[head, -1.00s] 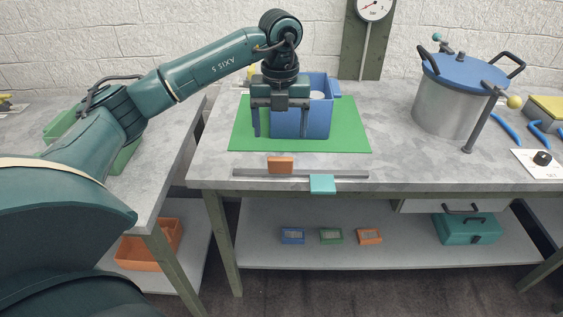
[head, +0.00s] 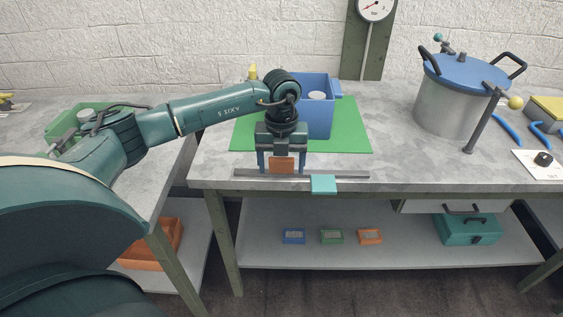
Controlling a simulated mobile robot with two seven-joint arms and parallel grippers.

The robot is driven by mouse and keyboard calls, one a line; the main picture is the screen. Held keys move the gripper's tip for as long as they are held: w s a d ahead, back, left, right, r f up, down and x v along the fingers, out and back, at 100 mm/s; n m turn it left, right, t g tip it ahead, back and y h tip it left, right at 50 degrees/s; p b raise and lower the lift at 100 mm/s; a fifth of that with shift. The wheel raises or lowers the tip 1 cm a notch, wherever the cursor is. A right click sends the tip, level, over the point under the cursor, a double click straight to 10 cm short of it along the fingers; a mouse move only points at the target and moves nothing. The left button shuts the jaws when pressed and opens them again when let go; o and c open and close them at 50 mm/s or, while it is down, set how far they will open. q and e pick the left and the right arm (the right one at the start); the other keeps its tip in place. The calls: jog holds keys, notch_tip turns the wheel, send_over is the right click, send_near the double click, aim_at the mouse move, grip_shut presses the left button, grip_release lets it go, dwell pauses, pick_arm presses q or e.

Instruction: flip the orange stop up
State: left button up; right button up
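The orange stop (head: 283,165) is a small block standing up at the grey rail on the table's front edge. A teal stop (head: 323,184) on the same rail, to the right, hangs down over the front edge. My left gripper (head: 282,165) is open, pointing down, with one finger on each side of the orange stop. I cannot tell whether the fingers touch it. My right gripper is not in view.
The grey rail (head: 345,174) runs along the front edge. Behind my gripper a blue box (head: 318,110) stands on a green mat (head: 352,140). A steel pot (head: 447,105) with a blue lid stands to the right. The table between mat and pot is clear.

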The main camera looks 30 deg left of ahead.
pick_arm(q)
jog(key=c, duration=0.9)
jog(key=shift+o, duration=0.2)
jog(key=shift+w+a+r+g+h+p, duration=0.2)
jog(key=shift+w+g+h+p, duration=0.25)
jog(key=shift+g, duration=0.25)
jog(key=shift+w+a+g+h, duration=0.15)
jog(key=shift+g+h, duration=0.2)
jog(key=shift+g, duration=0.25)
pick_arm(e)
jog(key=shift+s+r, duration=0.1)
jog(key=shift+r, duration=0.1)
pick_arm(q)
jog(key=o, duration=1)
jog(key=shift+f, duration=0.1)
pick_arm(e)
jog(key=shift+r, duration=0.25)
pick_arm(q)
jog(key=v, duration=1.3)
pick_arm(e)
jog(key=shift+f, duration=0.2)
